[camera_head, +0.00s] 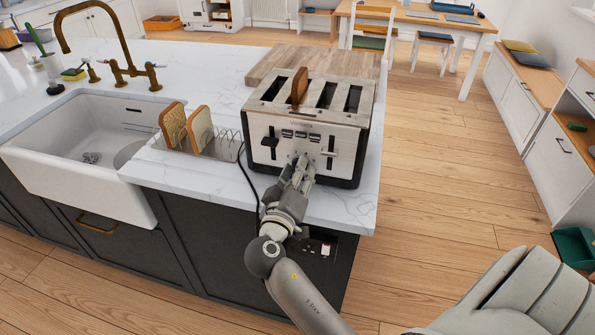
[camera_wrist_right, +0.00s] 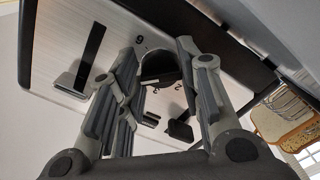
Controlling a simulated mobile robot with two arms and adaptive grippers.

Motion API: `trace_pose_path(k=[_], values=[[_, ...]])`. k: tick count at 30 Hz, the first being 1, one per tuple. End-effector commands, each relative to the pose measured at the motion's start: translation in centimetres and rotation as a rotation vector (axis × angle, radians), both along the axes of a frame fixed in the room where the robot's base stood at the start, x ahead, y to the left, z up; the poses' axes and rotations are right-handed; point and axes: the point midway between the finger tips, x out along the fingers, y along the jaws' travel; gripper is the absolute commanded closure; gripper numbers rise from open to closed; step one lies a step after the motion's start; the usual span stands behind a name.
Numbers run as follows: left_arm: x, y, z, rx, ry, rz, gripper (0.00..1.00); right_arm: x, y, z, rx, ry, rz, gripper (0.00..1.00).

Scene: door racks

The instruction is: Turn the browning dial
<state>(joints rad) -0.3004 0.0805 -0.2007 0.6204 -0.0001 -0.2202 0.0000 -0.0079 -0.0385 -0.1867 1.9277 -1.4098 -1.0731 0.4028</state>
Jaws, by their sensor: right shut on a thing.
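A steel four-slot toaster (camera_head: 300,112) stands at the counter's end, with a brown slice of bread (camera_head: 299,86) sticking out of one slot. Its front has a left lever (camera_head: 269,146), a right lever (camera_head: 331,150) and small buttons. My right gripper (camera_head: 301,164) is at the toaster's lower front, between the levers, and covers the dial in the head view. In the right wrist view the dark round browning dial (camera_wrist_right: 158,68) sits between the two fingers, with printed numbers around it. My right gripper (camera_wrist_right: 158,72) is shut on the dial.
A wire rack (camera_head: 228,141) with bread slices (camera_head: 199,128) stands left of the toaster, beside the sink (camera_head: 75,140). A dark cord (camera_head: 247,180) hangs to a socket below. A wooden board (camera_head: 300,61) lies behind the toaster.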

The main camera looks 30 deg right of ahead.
Motion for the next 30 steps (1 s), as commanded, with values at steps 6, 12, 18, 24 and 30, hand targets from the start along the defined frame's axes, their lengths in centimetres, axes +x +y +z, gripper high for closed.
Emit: trace_pose_path(k=[6, 12, 18, 24, 30], values=[[0.0, 0.0, 1.2, 0.000, 0.000, 0.000, 0.61, -0.1, 0.0, 0.2, -0.132, 0.162, 0.002, 0.91], [0.0, 0.0, 2.3, 0.000, 0.000, 0.000, 0.61, -0.1, 0.0, 0.3, -0.256, 0.307, 0.000, 0.91], [0.0, 0.0, 3.6, 0.000, 0.000, 0.000, 0.61, -0.1, 0.0, 0.4, -0.381, 0.452, 0.001, 0.91], [0.0, 0.0, 4.9, 0.000, 0.000, 0.000, 0.61, -0.1, 0.0, 0.4, -0.504, 0.596, 0.002, 0.91], [0.0, 0.0, 6.4, 0.000, 0.000, 0.001, 0.61, -0.1, 0.0, 0.5, -0.626, 0.741, 0.003, 0.91]])
